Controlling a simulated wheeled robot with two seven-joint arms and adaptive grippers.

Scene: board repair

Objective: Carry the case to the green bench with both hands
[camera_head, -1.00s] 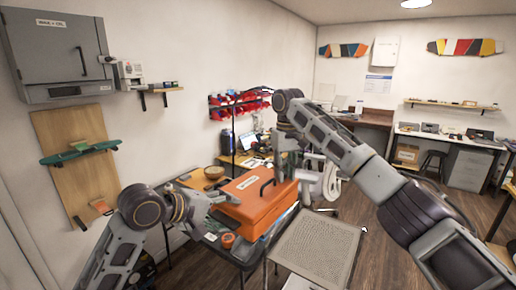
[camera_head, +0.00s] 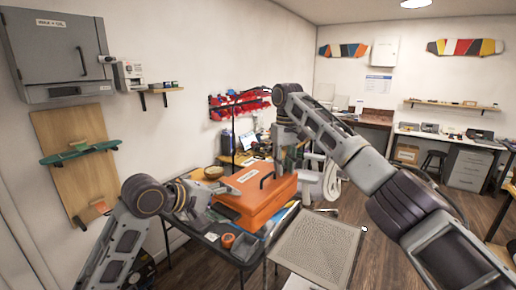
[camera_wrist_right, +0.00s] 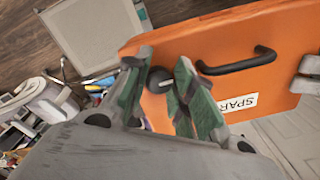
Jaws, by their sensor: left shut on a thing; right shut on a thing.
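The orange case (camera_head: 272,207) has a black top handle and a white label. It is at the dark table, upright; I cannot tell if its underside touches the table. My left gripper (camera_head: 212,211) is shut at the case's left end; its exact grip is hard to see. My right gripper (camera_head: 292,158) is shut at the far right end, partly hidden by its arm. In the right wrist view, its green-padded fingers (camera_wrist_right: 165,88) close around a dark round part at the edge of the case (camera_wrist_right: 205,43). I cannot make out a green bench.
The dark table (camera_head: 212,244) carries an orange tape roll (camera_head: 228,240) and small items near the case. A perforated grey seat or panel (camera_head: 315,248) stands at the front right. Open floor lies to the right.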

